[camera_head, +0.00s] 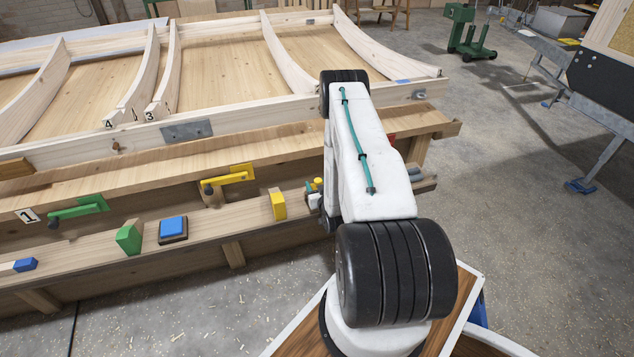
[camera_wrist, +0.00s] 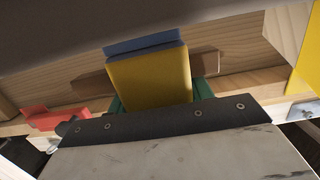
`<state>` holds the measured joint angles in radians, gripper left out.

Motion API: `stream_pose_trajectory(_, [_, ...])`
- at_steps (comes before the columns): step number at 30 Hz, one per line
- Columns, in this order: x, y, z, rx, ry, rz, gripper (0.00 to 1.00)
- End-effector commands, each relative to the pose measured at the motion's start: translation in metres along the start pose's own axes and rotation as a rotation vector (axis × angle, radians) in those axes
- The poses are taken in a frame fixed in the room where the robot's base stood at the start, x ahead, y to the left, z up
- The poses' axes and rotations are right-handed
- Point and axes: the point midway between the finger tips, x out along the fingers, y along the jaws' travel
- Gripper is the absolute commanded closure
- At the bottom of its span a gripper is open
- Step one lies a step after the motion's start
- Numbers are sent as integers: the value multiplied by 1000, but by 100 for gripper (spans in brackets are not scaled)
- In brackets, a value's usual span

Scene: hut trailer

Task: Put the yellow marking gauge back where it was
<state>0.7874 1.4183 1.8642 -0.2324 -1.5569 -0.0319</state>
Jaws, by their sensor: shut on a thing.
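In the wrist view a yellow block-shaped body (camera_wrist: 150,80), which I take for the marking gauge, stands between the green fingertips of my gripper (camera_wrist: 158,97). My gripper is shut on it. A blue strip (camera_wrist: 145,43) shows along its far edge. A brown wooden piece shows on both sides behind it; I cannot tell if it is part of the gauge. In the head view my arm hides most of the gripper, and only a small yellow bit (camera_head: 318,183) shows beside the arm, over the bench's lower ledge.
On the lower ledge (camera_head: 100,262) stand a yellow block (camera_head: 278,206), a blue block (camera_head: 173,225) on a dark base, a green block (camera_head: 129,238) and a small blue block (camera_head: 25,264). Yellow (camera_head: 230,179) and green (camera_head: 78,208) clamps sit above. A red thing (camera_wrist: 55,117) lies left of the gripper.

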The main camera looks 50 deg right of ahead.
Motion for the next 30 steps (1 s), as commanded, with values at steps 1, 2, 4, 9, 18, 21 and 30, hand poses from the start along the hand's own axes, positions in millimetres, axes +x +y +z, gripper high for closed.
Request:
stream_pose_trajectory(1, [0,0,1,0,1,0,79])
stream_pose_trajectory(2, [1,0,1,0,1,0,79])
stream_pose_trajectory(4, [1,0,2,0,1,0,79])
stream_pose_trajectory(9, [1,0,1,0,1,0,79])
stream_pose_trajectory(18, [1,0,4,0,1,0,79])
stream_pose_trajectory(21, [1,0,6,0,1,0,79])
stream_pose_trajectory(30, [2,0,12,0,0,0,79])
